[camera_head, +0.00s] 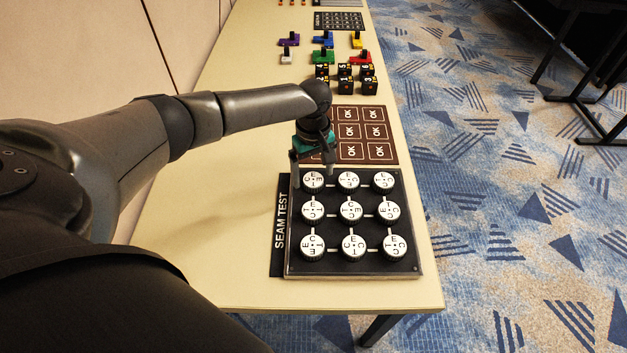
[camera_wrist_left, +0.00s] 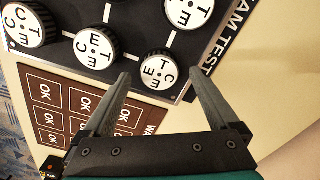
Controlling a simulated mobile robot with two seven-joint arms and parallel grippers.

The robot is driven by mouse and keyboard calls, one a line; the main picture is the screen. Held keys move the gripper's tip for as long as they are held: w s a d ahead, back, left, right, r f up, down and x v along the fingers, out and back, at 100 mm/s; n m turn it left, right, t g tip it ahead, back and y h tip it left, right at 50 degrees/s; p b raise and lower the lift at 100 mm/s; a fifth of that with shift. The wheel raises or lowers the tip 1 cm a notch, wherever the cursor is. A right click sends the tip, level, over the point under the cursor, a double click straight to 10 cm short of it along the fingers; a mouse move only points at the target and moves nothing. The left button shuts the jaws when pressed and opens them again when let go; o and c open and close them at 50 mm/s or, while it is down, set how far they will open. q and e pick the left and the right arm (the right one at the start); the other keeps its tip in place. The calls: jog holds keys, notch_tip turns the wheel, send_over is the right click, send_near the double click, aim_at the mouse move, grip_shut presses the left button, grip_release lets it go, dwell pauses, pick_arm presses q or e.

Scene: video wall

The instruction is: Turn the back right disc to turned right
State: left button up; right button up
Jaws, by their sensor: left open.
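The black disc board (camera_head: 350,271) lies on the table with three rows of white-topped round discs. Its SEAM TEST lettering runs up the left side in the head view; read upright, that side is the back and the far left corner is back right. The disc at that corner (camera_head: 312,183) is partly covered by my left gripper (camera_head: 313,178). In the left wrist view this disc (camera_wrist_left: 158,70) shows letters T, C and E and lies between the open fingertips (camera_wrist_left: 158,80). Contact and exact height cannot be told. My right gripper is not in view.
Neighbouring discs (camera_head: 348,181) stand close by on the board. A brown OK panel (camera_head: 391,155) lies just behind it. Black number cubes (camera_head: 345,87) and coloured knob blocks (camera_head: 323,57) stand farther back. The cream table (camera_head: 215,255) is clear at the left and front.

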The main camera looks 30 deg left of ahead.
pick_arm(q)
jog(key=shift+f, duration=1)
jog(key=c, duration=1.4)
